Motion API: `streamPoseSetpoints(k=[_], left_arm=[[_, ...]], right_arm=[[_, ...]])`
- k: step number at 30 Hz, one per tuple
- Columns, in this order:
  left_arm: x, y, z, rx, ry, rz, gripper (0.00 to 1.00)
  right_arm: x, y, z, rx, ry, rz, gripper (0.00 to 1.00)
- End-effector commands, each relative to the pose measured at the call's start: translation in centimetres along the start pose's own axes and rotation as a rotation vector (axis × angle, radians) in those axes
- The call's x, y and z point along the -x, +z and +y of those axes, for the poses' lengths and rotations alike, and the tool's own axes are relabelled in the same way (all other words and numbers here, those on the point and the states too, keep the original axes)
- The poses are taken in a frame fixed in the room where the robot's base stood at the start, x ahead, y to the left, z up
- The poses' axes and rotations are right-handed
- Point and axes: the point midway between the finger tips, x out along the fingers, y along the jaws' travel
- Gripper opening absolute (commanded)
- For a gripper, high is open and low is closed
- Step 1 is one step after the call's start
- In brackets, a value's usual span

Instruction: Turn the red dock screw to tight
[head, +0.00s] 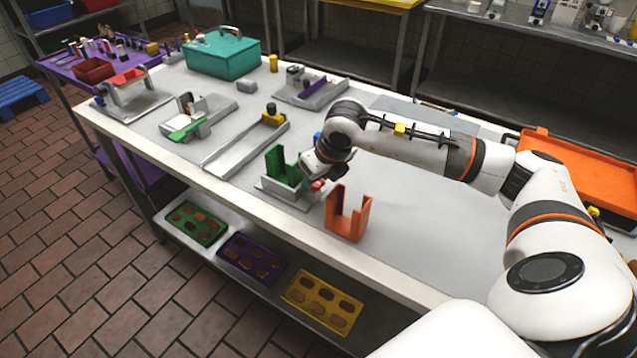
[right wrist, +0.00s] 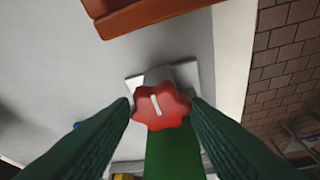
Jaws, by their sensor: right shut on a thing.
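The red dock screw (right wrist: 161,105) is a lobed red knob with a white line, which stands nearly upright, tilted slightly, in the right wrist view. In the head view the screw (head: 318,185) shows as a small red spot at the right side of the grey dock (head: 273,190). A green bracket (head: 283,166) stands on the dock; its green also shows in the right wrist view (right wrist: 172,150). My right gripper (right wrist: 161,103) has its dark green fingers on both sides of the screw, shut on it. My left gripper is not in view.
An orange U-shaped bracket (head: 347,222) stands just right of the dock, close to my right gripper. Other grey fixtures and a teal toolbox (head: 222,54) stand farther back. An orange tray (head: 590,180) lies at the right. The table's (head: 430,245) front right is clear.

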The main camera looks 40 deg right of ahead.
Motion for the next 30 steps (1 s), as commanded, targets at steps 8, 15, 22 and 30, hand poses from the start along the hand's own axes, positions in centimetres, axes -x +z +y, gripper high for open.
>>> streamPoseSetpoints(k=[8,15,22,30], left_arm=[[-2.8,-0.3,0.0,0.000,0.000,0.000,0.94],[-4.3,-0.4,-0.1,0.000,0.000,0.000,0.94],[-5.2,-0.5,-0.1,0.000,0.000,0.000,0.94],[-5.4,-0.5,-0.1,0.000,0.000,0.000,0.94]], right_arm=[[-0.2,-0.1,-0.4,-0.242,0.100,0.007,0.20],[-0.2,-0.3,-0.7,-0.454,0.186,0.006,0.20],[-0.1,-0.5,-0.9,-0.653,0.268,0.004,0.20],[-0.1,-0.7,-1.0,-0.846,0.348,0.004,0.20]])
